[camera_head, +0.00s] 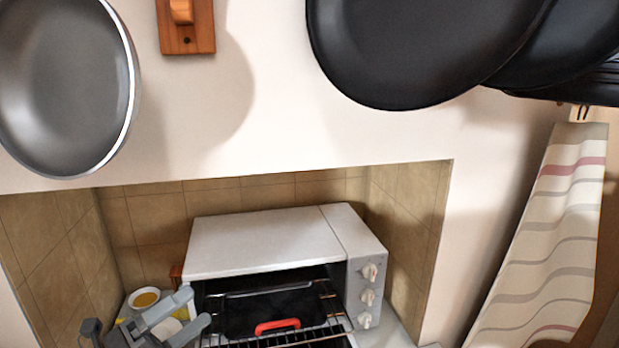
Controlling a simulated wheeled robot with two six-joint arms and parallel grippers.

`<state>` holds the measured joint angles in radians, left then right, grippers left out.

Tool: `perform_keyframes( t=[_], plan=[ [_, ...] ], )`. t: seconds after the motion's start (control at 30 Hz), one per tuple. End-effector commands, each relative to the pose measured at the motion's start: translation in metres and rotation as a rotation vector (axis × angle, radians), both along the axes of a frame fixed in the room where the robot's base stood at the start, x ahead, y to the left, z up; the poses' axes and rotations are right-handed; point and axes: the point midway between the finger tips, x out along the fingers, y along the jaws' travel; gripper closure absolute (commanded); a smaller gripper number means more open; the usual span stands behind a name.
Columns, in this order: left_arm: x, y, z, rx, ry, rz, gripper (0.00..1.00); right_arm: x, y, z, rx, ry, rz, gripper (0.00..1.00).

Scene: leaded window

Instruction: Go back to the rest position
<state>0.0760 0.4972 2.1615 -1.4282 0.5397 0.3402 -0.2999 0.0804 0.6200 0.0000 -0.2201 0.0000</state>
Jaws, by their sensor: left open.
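My left gripper (194,311) is at the bottom left, in front of the left side of the white toaster oven (265,243). Its two grey fingers are apart, with nothing between them. The oven's front is open. Inside are a dark tray (240,318), a red handle-like piece (277,326) and a wire rack (315,335). My right gripper does not show.
The oven stands in a tiled niche (160,215). A bowl with yellow contents (145,299) is close behind my left gripper. Pans (62,90) (410,45) hang above, and a striped towel (548,240) hangs at the right.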

Motion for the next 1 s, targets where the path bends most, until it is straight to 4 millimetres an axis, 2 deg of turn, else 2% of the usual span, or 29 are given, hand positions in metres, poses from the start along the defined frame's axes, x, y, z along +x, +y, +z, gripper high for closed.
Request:
perform_keyframes(
  t=[0.1, 0.2, 0.37, 0.47, 0.57, 0.7, 0.83, 0.9, 1.0],
  plan=[
    [-0.006, 0.024, 0.013, -0.253, 0.019, 0.101, 0.12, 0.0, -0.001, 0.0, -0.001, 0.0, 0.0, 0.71],
    [-0.009, 0.052, 0.015, -0.458, 0.058, 0.209, 0.12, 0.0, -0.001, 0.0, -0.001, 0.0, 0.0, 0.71],
    [-0.015, 0.103, -0.005, -0.758, 0.171, 0.414, 0.12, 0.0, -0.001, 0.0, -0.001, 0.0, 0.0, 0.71],
    [-0.023, 0.132, -0.032, -0.925, 0.271, 0.557, 0.12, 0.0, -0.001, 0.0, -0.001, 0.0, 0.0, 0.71],
    [-0.037, 0.156, -0.068, -1.072, 0.398, 0.708, 0.12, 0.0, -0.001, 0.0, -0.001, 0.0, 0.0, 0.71],
    [-0.066, 0.176, -0.129, -1.242, 0.614, 0.925, 0.12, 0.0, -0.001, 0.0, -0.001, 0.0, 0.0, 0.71],
    [-0.105, 0.178, -0.187, -1.351, 0.855, 1.126, 0.12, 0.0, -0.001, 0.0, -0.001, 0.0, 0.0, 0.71],
    [-0.129, 0.172, -0.215, -1.387, 0.993, 1.223, 0.12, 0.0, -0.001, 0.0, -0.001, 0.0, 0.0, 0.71],
    [-0.164, 0.159, -0.246, -1.412, 1.179, 1.337, 0.12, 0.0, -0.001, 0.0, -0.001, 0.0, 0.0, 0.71]
  ],
)
